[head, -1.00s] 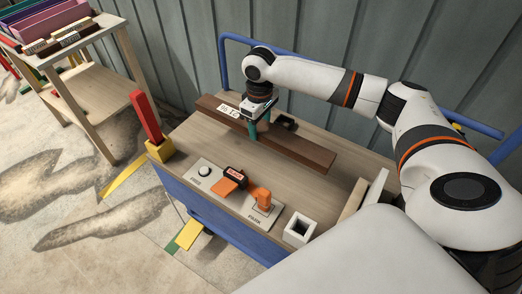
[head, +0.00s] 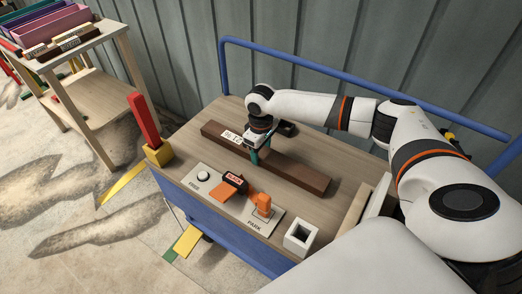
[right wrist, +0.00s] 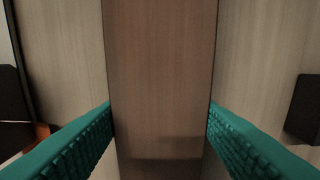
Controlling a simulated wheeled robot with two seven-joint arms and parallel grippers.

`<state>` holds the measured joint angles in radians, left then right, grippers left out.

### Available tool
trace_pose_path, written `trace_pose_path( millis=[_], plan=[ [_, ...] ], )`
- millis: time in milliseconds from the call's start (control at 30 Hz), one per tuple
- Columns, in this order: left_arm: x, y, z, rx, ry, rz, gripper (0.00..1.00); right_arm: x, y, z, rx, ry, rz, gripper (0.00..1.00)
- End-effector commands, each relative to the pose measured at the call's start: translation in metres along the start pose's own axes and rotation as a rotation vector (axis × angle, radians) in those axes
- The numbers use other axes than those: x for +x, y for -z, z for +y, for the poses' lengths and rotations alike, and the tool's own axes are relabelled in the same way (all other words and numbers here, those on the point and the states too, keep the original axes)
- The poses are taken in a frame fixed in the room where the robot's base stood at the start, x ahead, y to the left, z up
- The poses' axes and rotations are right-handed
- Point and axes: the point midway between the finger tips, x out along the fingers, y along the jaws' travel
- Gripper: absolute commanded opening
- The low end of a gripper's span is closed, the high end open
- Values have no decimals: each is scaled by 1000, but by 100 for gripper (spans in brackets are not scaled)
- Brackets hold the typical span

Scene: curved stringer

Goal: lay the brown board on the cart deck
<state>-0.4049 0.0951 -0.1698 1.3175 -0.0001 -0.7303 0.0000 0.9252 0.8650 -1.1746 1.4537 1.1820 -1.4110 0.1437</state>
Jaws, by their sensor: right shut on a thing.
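The brown board (head: 300,176) is a long, dark bar with a white label near its left end. It lies lengthwise over the wooden cart deck (head: 340,165), level and very low. I cannot tell whether its underside touches the deck. My right gripper (head: 257,155) is shut on the board around its middle, coming from above. In the right wrist view the board (right wrist: 160,70) runs between the two teal fingers, one on each side. My left gripper is not in view.
On the deck's front stand an orange lever (head: 262,203), a white knob (head: 203,176) and a white square socket (head: 300,237). A red post (head: 144,118) stands at the left corner. A blue rail (head: 340,73) runs behind. A side table (head: 78,42) holds bins.

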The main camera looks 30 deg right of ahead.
Motion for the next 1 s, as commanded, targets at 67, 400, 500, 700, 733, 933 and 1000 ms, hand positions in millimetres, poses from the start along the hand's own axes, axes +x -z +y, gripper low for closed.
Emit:
trace_pose_path(
  millis=[67,400,500,700,733,933,1000],
  plan=[
    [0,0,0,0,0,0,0,-1,-1,0,0,0,-2,12],
    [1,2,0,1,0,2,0,1,0,0,0,0,0,74],
    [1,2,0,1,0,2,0,1,0,0,0,0,0,74],
    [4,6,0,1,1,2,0,-17,0,0,0,1,-2,74],
    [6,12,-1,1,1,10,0,-22,0,-1,0,1,-2,74],
    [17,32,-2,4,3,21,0,-57,0,0,1,1,-3,74],
    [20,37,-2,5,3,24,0,-65,-1,0,1,0,-2,74]
  ],
)
